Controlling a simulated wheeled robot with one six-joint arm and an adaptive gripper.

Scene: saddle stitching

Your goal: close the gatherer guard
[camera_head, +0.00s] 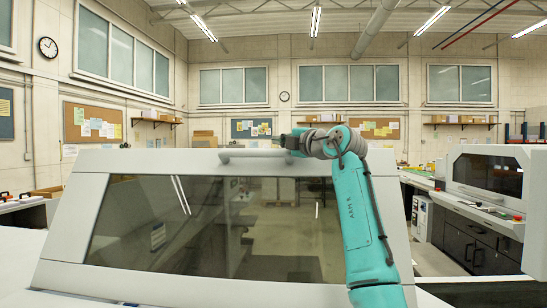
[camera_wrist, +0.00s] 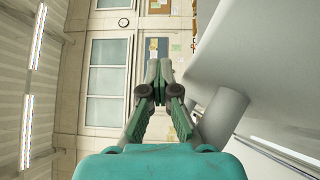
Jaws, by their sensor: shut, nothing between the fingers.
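The gatherer guard (camera_head: 132,161) is a wide pale-grey frame around a dark see-through window (camera_head: 215,225), filling the lower middle of the head view. It slopes, leaning back toward its top edge; I cannot tell how far open it is. A grey bar handle (camera_head: 245,155) runs along its top edge. My gripper (camera_head: 287,141) is at the handle's right part, at about the top edge's height. In the wrist view my gripper (camera_wrist: 160,80) has its fingertips together and empty. A grey round bar (camera_wrist: 225,115), apparently the handle, is beside the fingers on the right. Contact cannot be told.
Another machine (camera_head: 490,180) with a dark window and cabinets stands at the right. A side bench (camera_head: 20,203) is at the left. Pin boards (camera_head: 92,122) and shelves line the walls. The space above the guard looks clear.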

